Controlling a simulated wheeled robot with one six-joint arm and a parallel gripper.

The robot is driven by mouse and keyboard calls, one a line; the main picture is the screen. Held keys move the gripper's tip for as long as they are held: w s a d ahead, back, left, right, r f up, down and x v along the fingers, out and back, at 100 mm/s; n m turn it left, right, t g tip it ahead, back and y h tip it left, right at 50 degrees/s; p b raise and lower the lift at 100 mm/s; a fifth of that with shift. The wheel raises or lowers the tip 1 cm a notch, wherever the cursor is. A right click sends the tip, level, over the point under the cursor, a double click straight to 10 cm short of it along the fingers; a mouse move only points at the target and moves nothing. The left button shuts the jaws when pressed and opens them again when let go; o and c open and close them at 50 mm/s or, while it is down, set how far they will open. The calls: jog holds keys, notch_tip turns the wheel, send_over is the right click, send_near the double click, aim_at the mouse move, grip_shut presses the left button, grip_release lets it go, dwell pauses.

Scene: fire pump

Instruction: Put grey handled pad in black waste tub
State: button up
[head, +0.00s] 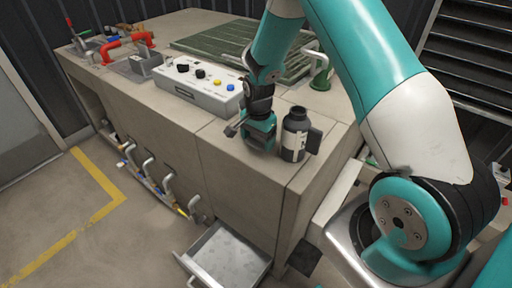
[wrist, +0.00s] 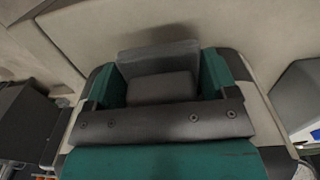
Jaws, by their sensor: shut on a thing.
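My gripper (head: 260,146) is low over the bench top near its front edge in the head view. In the wrist view it is shut on the grey handled pad (wrist: 158,62), a dark grey block with a wider flat plate behind it, between the teal fingers. The pad cannot be made out in the head view. I cannot pick out the black waste tub for certain; a dark square shape (head: 303,258) shows low beside the bench, but I cannot tell what it is.
A dark labelled canister (head: 295,137) stands just right of my gripper. A white control box (head: 200,88) with knobs is to the left. A green ribbed drainer (head: 225,45) lies behind. An open metal drawer (head: 228,258) juts out below the bench (head: 240,165).

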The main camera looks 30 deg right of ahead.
aim_at(258, 154)
jog(key=shift+a+f, duration=0.1)
jog(key=shift+f, duration=1.8)
jog(key=shift+f, duration=0.1)
jog(key=shift+f, duration=0.15)
jog(key=o, duration=0.8)
jog(key=shift+r, duration=0.2)
